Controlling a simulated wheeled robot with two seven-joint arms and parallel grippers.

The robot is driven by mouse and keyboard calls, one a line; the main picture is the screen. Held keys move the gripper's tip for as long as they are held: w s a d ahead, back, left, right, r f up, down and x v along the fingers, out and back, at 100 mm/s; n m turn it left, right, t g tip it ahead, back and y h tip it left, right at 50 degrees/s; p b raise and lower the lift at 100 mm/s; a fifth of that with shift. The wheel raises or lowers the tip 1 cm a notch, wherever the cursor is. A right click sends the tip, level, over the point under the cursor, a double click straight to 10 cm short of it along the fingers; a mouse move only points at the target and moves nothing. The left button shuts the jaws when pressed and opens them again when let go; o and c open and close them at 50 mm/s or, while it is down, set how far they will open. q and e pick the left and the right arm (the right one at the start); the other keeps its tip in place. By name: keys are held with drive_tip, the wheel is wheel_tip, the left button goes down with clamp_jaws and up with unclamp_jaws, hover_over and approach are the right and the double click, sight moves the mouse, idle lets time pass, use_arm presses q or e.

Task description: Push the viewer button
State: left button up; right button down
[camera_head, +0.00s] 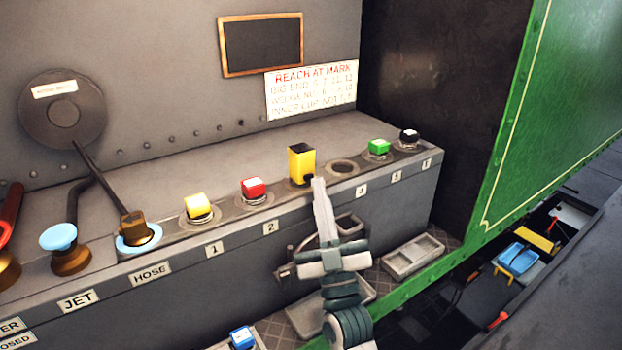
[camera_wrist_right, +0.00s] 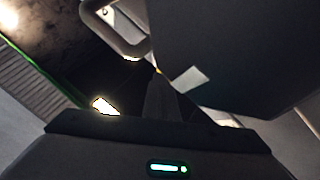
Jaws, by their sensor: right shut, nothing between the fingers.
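A tall yellow block (camera_head: 302,160) with a dark top stands on the grey console ledge. A small black part (camera_head: 309,180) shows at its lower front; I cannot tell whether this is the viewer button. My right gripper (camera_head: 318,183) is shut and empty, its fingertips right by that black part. I cannot tell whether they touch it. In the right wrist view the shut fingers (camera_wrist_right: 159,80) point at a dark surface, with a tiny orange spot at the tip. My left gripper is in neither view.
Yellow (camera_head: 198,206) and red (camera_head: 253,188) buttons stand left of the block. An empty round socket (camera_head: 343,167), a green button (camera_head: 378,147) and a black one (camera_head: 408,136) are to its right. A metal handle (camera_head: 350,224) is by my right wrist. A green panel (camera_head: 565,110) bounds the right.

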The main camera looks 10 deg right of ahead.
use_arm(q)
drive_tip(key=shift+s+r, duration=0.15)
use_arm(e)
drive_tip(key=shift+w+a+r, duration=0.1)
drive_tip(key=shift+w+r, duration=0.1)
drive_tip(key=shift+r, duration=0.15)
idle(1.0)
drive_tip(key=shift+f, duration=0.45)
drive_tip(key=shift+s+f+p, duration=0.15)
drive_tip(key=shift+s+p, duration=0.3)
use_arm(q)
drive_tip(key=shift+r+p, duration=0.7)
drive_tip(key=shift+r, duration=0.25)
use_arm(e)
drive_tip(key=s, duration=0.1)
drive_tip(key=s+d, duration=0.1)
drive_tip(key=s, duration=0.1)
drive_tip(key=s+d, duration=0.1)
drive_tip(key=shift+s, duration=0.4)
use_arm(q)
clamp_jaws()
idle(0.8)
